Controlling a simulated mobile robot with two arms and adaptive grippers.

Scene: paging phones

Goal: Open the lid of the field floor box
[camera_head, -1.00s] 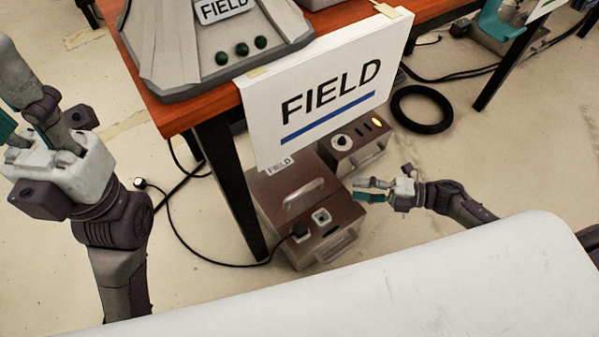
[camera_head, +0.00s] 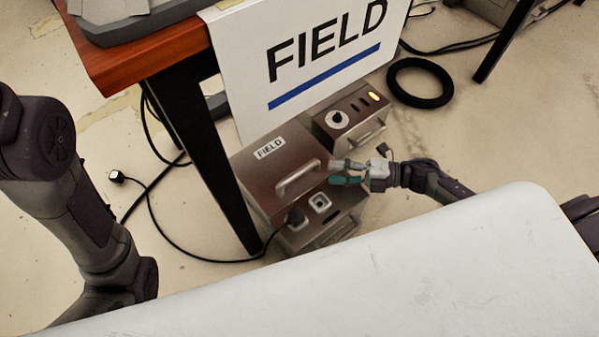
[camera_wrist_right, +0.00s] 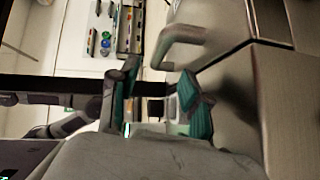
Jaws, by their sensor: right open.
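The field floor box (camera_head: 262,178) is a brown-grey metal case on the floor with a "FIELD" label on its lid. The lid looks shut. A raised bar handle (camera_head: 298,178) stands on the lid; it also shows in the right wrist view (camera_wrist_right: 180,38). My right gripper (camera_head: 338,172) is open at the right end of the handle, with its teal-padded fingers (camera_wrist_right: 162,90) close to the lid. The handle lies just ahead of the fingers in the wrist view, and I see no grip on it. My left gripper is out of view; only my left arm shows.
A table leg (camera_head: 205,160) stands close against the box's left side. A FIELD sign (camera_head: 320,60) hangs above its back. A smaller unit with a lit lamp (camera_head: 345,122) adjoins it. A black cable (camera_head: 200,258) runs left over the floor. A black ring (camera_head: 420,83) lies behind.

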